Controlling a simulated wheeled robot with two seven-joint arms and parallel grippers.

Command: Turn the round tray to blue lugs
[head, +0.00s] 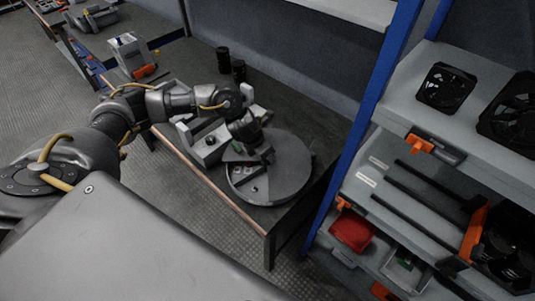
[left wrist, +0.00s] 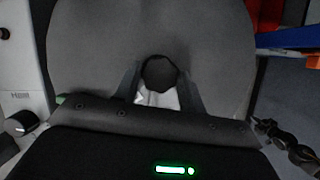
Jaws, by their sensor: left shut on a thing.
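The round grey tray (head: 290,180) lies flat near the right end of the workbench. My left gripper (head: 258,157) reaches down over its upper left part. The left wrist view shows the tray (left wrist: 95,40) as a wide grey disc under the gripper. There my left gripper (left wrist: 160,88) has its two fingers on either side of a dark round-topped knob (left wrist: 160,71) and is shut on it. A pale patch shows just below the knob. Small green bits show on the tray by the gripper. I cannot make out blue lugs. My right gripper is not in view.
A grey device (head: 205,145) stands against the tray's left side. Two black cylinders (head: 224,60) stand behind on the workbench (head: 305,135). A blue-posted shelf (head: 375,90) with fans, dark bars and a red bin (head: 351,230) stands close on the right.

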